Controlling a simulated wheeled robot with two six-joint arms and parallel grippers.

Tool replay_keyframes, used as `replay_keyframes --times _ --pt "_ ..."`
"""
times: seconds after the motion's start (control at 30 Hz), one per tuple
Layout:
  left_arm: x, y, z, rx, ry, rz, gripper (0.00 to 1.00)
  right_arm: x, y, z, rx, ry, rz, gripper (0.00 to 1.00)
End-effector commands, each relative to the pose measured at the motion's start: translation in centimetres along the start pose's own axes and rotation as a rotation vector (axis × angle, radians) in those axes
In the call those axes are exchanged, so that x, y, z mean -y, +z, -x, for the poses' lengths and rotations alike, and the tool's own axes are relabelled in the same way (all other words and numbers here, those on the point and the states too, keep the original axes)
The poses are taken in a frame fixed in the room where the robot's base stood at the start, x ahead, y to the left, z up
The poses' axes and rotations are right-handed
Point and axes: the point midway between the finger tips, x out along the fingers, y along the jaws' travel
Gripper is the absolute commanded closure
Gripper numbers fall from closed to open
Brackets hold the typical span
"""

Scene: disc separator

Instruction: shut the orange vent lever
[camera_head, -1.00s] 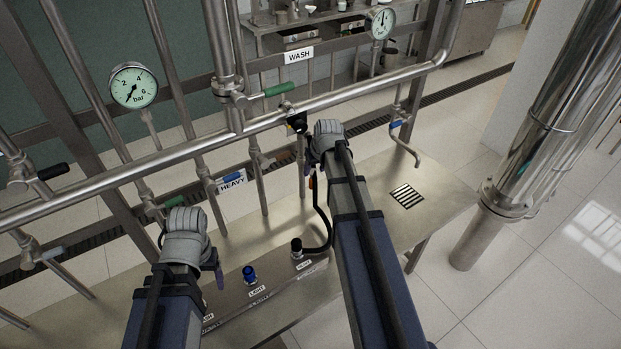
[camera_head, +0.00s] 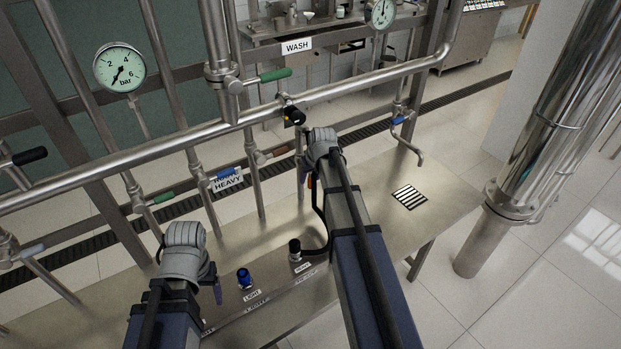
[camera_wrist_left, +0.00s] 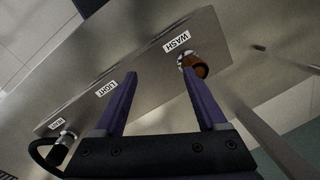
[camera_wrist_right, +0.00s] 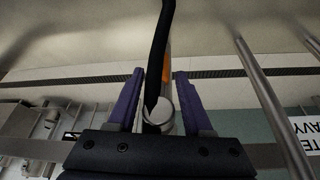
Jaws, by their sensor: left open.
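A lever with a brownish-orange grip (camera_head: 274,152) sits on a valve of an upright pipe behind the table, just left of my right wrist in the head view. My left gripper (camera_wrist_left: 156,78) is open and empty, over the port panel beside the WASH label and away from the lever.
The hose runs to a black plug on the panel; a blue cap (camera_head: 245,278) stands beside it. Pipes with a green lever (camera_head: 273,75) and a blue lever (camera_head: 225,174) cross behind the table. The table's right part, around a striped patch (camera_head: 409,196), is clear.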

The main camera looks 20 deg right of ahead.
Motion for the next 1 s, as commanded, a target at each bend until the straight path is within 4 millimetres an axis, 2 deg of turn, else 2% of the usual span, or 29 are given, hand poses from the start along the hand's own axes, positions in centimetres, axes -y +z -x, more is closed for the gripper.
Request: replay_keyframes --times 0.03,0.4,0.43,1.0 --pt "0.0 0.0 0.0 0.0 0.0 0.0 0.26 0.01 0.0 0.0 0.0 0.0 0.0 0.57" --pt "0.0 0.0 -0.01 0.0 0.0 0.0 0.26 0.05 0.02 0.0 0.0 -0.001 0.0 0.98" --pt "0.0 0.0 -0.01 0.0 0.0 0.0 0.26 0.05 0.02 0.0 0.0 -0.001 0.0 1.0" --pt "0.0 0.0 -0.01 0.0 0.0 0.0 0.26 0.1 0.04 0.0 0.001 -0.002 0.001 1.0"
